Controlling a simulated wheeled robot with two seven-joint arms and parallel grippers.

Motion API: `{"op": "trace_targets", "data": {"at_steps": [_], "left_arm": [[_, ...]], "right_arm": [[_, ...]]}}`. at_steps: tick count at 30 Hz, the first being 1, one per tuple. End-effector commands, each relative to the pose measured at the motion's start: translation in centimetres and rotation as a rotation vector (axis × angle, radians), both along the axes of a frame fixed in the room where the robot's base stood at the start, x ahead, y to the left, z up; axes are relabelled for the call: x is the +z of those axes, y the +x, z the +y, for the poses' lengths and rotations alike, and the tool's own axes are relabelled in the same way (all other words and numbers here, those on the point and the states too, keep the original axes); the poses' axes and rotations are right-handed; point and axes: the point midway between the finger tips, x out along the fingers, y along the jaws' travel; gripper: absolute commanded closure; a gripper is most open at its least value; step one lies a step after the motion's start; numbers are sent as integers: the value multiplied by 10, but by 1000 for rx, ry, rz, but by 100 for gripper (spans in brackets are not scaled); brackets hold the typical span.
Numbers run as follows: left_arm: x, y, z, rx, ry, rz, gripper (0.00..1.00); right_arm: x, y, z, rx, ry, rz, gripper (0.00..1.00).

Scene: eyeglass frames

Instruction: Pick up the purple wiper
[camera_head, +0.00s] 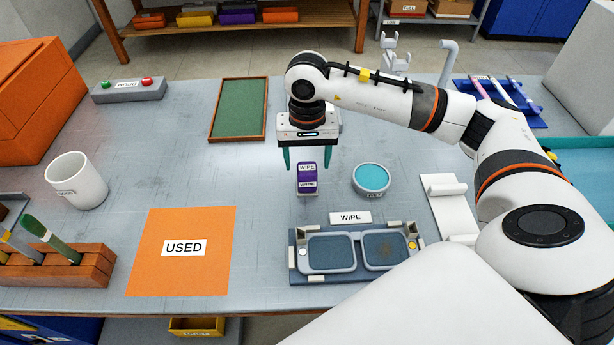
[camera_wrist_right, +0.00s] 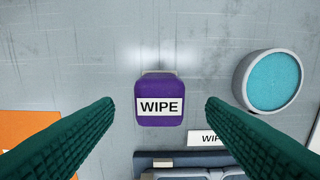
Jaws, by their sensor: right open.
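The purple wiper (camera_head: 307,178) stands on the grey table, with white WIPE labels on it. In the right wrist view the wiper (camera_wrist_right: 159,100) lies between and just beyond the two green fingertips. My right gripper (camera_head: 307,160) is open above the wiper, its fingers apart on either side. In the right wrist view the right gripper (camera_wrist_right: 160,104) holds nothing, and no contact with the wiper shows. My left gripper is not in view.
A round teal pad in a grey dish (camera_head: 371,179) stands right of the wiper. In front is a blue fixture (camera_head: 297,273) holding eyeglass frames, with a WIPE sign (camera_head: 350,217) behind it. An orange USED mat (camera_head: 182,275) lies front left.

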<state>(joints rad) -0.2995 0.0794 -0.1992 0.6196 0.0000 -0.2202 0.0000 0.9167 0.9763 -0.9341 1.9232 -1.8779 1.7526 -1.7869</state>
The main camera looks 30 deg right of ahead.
Motion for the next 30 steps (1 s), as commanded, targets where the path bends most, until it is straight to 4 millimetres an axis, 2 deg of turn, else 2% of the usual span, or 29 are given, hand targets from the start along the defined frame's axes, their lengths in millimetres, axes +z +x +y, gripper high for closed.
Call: {"op": "trace_targets", "data": {"at_steps": [6,15,24,30], "left_arm": [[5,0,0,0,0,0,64],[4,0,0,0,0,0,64],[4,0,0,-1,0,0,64],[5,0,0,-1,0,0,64]], "right_arm": [[-31,0,1,1,1,2,35],[-36,0,1,1,0,0,35],[-36,0,1,1,0,0,83],[-35,0,1,1,1,-1,83]]}}
